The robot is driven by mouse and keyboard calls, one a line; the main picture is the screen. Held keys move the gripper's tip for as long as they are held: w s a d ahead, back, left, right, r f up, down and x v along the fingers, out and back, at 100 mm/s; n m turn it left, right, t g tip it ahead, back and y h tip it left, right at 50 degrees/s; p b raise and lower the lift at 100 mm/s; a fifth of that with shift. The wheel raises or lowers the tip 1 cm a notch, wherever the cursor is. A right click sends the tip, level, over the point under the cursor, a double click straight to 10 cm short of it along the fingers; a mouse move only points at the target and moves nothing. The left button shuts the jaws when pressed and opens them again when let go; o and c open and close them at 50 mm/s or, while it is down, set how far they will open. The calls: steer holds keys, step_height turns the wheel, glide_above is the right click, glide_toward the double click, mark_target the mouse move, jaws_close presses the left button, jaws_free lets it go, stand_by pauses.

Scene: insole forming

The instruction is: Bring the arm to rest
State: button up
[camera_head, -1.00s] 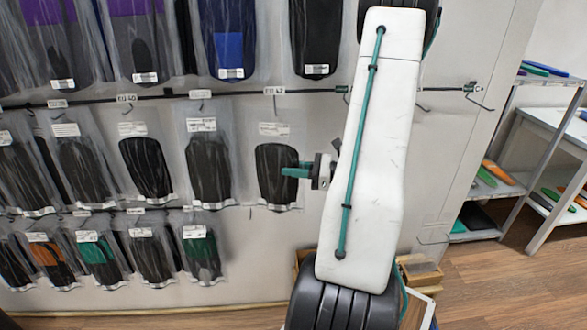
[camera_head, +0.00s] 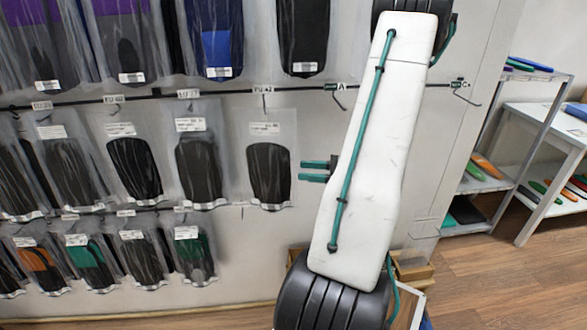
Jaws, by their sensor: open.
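My arm (camera_head: 375,150) stands nearly upright in the right half of the view, a long white link with a green cable along it and dark joints at both ends. My gripper (camera_head: 314,171) shows at the left edge of this link, its two green fingers pointing left with a gap between them. Nothing is between the fingers. The rest of the gripper is hidden behind the white link. A bagged dark insole pack (camera_head: 268,172) hangs to the left of the fingertips, apart from them in the picture.
A wall rack (camera_head: 150,101) of bagged insoles on hooks fills the left. Empty hooks (camera_head: 468,92) stick out right of my arm. A shelf unit (camera_head: 468,185) and a white table (camera_head: 545,125) with coloured insoles stand at the right. The wooden floor (camera_head: 480,280) there is clear.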

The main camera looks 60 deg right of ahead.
steer(key=shift+s+d, duration=0.15)
steer(key=shift+s, duration=0.2)
steer(key=s+a+r+n+g+y, duration=0.1)
steer(key=a+r+n+g, duration=0.1)
steer(key=a+n+g, duration=0.6)
steer(key=a+r+n+g+y, duration=0.1)
steer(key=a+r+n+g, duration=0.1)
steer(key=a+n+g, duration=0.7)
steer(key=s+a+r+n+t+h, duration=0.1)
steer(key=a+r+n+h, duration=0.4)
steer(key=a, duration=0.3)
steer(key=s+a+r+n+h, duration=0.2)
steer(key=a+r+n+h, duration=0.2)
steer(key=a+n, duration=0.4)
steer(key=shift+s+a+r+t+h, duration=0.3)
steer(key=shift+a+r+t+h, duration=0.1)
steer(key=shift+a+r, duration=0.45)
steer(key=shift+o, duration=0.6)
steer(key=shift+a+r+n, duration=0.1)
steer(key=shift+a+n, duration=0.15)
steer(key=shift+n, duration=0.05)
